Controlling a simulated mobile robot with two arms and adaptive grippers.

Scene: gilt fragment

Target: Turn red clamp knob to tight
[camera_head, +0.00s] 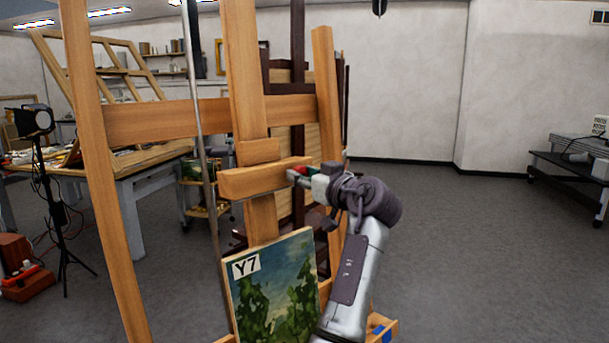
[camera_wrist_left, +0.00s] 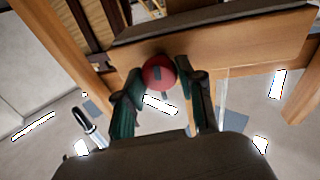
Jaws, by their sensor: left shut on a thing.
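The red clamp knob (camera_wrist_left: 159,74) is a round red piece on the wooden easel's crossbar. In the left wrist view it sits between the two dark green fingers of my left gripper (camera_wrist_left: 158,88), which is shut on it. In the head view a small bit of red knob (camera_head: 301,171) shows at the crossbar's right end, beside the tips of my left gripper (camera_head: 296,174). The crossbar (camera_head: 255,180) is a short light wood block on the easel's upright. The gripper hides most of the knob there. My right gripper is in neither view.
A landscape painting labelled Y7 (camera_head: 275,290) stands on the easel below the crossbar. The easel's slanted legs (camera_head: 105,180) flank it. A cluttered workbench (camera_head: 125,180) and a lamp on a tripod (camera_head: 35,122) stand at left.

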